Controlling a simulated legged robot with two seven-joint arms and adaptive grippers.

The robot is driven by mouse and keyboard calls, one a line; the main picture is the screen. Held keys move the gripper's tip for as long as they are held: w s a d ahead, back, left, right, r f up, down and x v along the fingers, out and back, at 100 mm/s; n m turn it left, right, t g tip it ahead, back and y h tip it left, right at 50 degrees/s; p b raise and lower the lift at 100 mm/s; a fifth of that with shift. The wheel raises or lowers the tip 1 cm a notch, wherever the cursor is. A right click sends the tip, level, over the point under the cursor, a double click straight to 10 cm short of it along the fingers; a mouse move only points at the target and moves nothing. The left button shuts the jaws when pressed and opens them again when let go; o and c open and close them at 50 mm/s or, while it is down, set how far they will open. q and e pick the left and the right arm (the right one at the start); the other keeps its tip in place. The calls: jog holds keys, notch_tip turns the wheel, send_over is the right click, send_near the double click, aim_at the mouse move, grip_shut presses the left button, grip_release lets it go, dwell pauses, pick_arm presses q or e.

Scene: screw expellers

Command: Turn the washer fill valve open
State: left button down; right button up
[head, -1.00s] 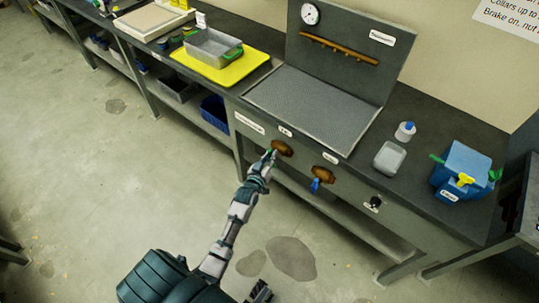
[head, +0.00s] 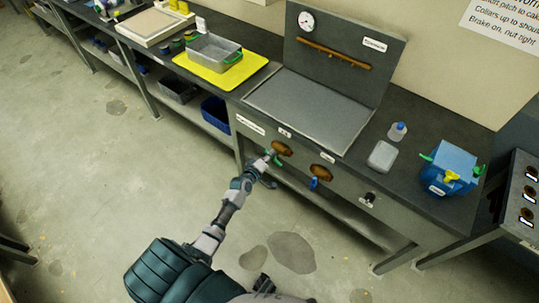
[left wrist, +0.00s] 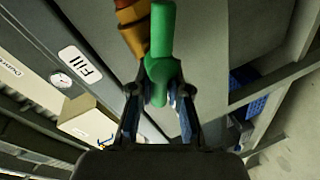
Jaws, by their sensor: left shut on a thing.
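The washer fill valve is a brass body (head: 281,148) on the grey bench front with a green lever (head: 276,160). My left gripper (head: 268,160) is at this lever, just below and left of the brass body. In the left wrist view the green lever (left wrist: 161,40) runs between the two fingers of my left gripper (left wrist: 159,95), which are shut on it. The brass body (left wrist: 132,28) is just behind the lever, and a "Fill" label (left wrist: 80,63) is to the left. My right gripper cannot be made out.
A second brass valve (head: 321,172) with a blue lever (head: 314,184) is to the right. A dark knob (head: 369,197) is farther right. On the bench are a clear tub (head: 382,155), a bottle (head: 397,131) and a blue container (head: 450,168). The floor in front is open.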

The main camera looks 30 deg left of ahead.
pick_arm(q)
jog(key=shift+s+d+f+n+h, duration=0.15)
jog(key=shift+f+n+h, duration=0.25)
jog(key=shift+f+n, duration=0.3)
jog(key=shift+f+n+g+h+b, duration=0.1)
jog(key=shift+n+g+h+b, duration=0.2)
jog(key=shift+n, duration=0.2)
jog(key=shift+f+n, duration=0.1)
jog(key=shift+n, duration=0.6)
pick_arm(e)
jog(key=shift+w+a+r, duration=0.1)
jog(key=shift+w+r, duration=0.25)
jog(key=shift+r, duration=0.25)
jog(key=shift+w+a+r, duration=0.1)
jog(key=shift+w+r, duration=0.2)
jog(key=shift+r, duration=0.3)
pick_arm(q)
jog(key=c, duration=1.1)
grip_release()
jog(key=shift+c, duration=0.2)
jog(key=shift+h, duration=0.3)
